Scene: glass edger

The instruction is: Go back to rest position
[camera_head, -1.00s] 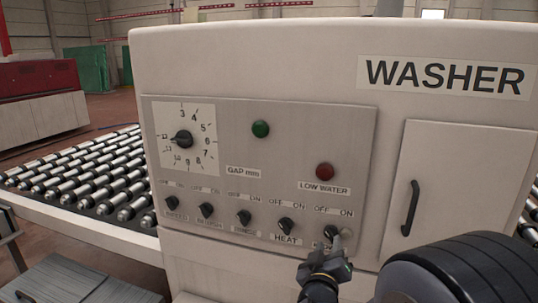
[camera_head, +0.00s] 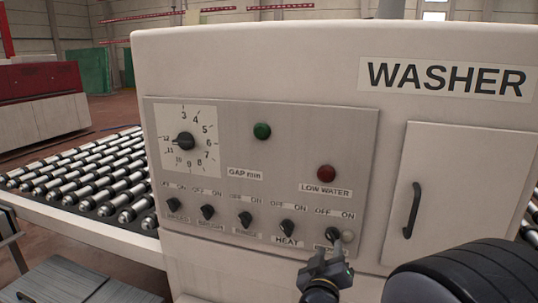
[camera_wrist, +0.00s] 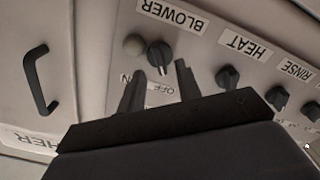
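The blower knob (camera_head: 332,233) is a small black rotary knob at the lower right of the washer panel (camera_head: 262,216). It also shows in the wrist view (camera_wrist: 158,54), upside down under its BLOWER label. My gripper (camera_head: 329,254) is just below the knob in the head view, partly covering the label. In the wrist view my gripper's two dark fingers (camera_wrist: 161,72) are spread apart, pointing toward the knob with nothing between them. The fingertips look clear of the knob, but the exact gap is hard to judge.
Knobs for heat (camera_head: 287,228) and other functions line the panel to the left. A gap dial (camera_head: 185,141), green lamp (camera_head: 262,131) and red lamp (camera_head: 326,173) sit above. A door handle (camera_head: 412,210) projects at right. A roller conveyor (camera_head: 90,180) lies left.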

